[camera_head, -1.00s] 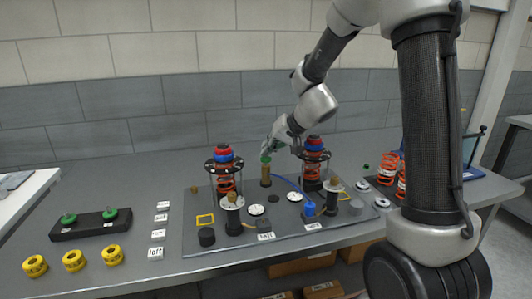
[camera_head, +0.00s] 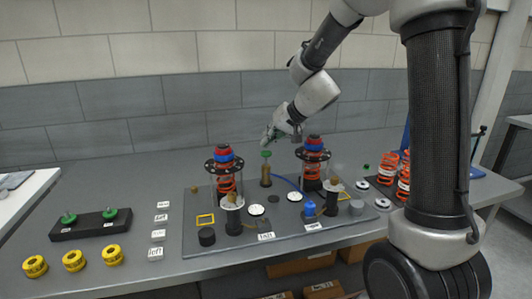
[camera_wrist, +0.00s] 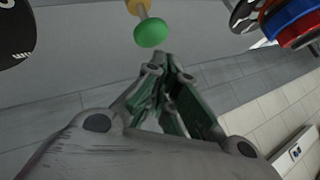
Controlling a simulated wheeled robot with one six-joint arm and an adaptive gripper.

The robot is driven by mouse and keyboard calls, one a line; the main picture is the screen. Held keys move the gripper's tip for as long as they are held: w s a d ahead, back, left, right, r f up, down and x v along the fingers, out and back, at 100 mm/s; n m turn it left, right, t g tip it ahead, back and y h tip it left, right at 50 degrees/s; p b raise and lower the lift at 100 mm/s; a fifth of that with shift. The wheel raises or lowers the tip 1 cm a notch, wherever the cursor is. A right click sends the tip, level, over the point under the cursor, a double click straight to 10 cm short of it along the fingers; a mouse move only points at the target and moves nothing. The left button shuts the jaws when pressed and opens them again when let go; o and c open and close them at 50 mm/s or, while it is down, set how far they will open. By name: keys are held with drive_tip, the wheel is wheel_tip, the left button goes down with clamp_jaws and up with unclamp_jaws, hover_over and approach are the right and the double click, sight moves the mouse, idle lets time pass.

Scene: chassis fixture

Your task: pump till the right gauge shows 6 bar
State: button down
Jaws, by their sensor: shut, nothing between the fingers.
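The pump is a brass cylinder (camera_head: 266,177) with a green knob (camera_head: 266,154) on top, standing on the grey plate between the two spring assemblies. My gripper (camera_head: 268,140) is just above the knob in the head view, shut and empty. In the wrist view the green knob (camera_wrist: 151,32) is apart from the fingers (camera_wrist: 172,75), and a pale rod shows beneath it. A blue hose (camera_head: 285,181) runs from the pump toward a blue fitting (camera_head: 310,208). Two white round dials, a left one (camera_head: 256,210) and a right one (camera_head: 295,197), lie on the plate; their readings are too small to tell.
A left spring assembly (camera_head: 225,172) and a right one (camera_head: 313,160) flank the pump. Yellow rings (camera_head: 74,260), white label blocks (camera_head: 158,235) and a black tray (camera_head: 90,224) with green-topped parts lie at left. Orange springs (camera_head: 404,178) stand at right.

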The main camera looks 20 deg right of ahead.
drive_tip(key=shift+r, duration=0.1)
drive_tip(key=shift+r, duration=2.4)
drive_tip(key=s+d+f+g, duration=0.2)
drive_tip(key=s+f+g, duration=0.15)
drive_tip(key=s, duration=0.35)
drive_tip(key=s+d+r+h, duration=0.1)
drive_tip(key=s+d, duration=0.3)
drive_tip(key=s, duration=0.5)
drive_tip(key=s+d+r+n+h, duration=0.1)
drive_tip(key=s+d, duration=0.3)
drive_tip(key=s, duration=0.5)
drive_tip(key=s+d+r+h, duration=0.2)
drive_tip(key=s+d+h, duration=0.1)
drive_tip(key=s, duration=0.6)
drive_tip(key=shift+s+d+r+n, duration=0.2)
drive_tip(key=shift+s+d+n, duration=0.2)
drive_tip(key=shift+d, duration=0.15)
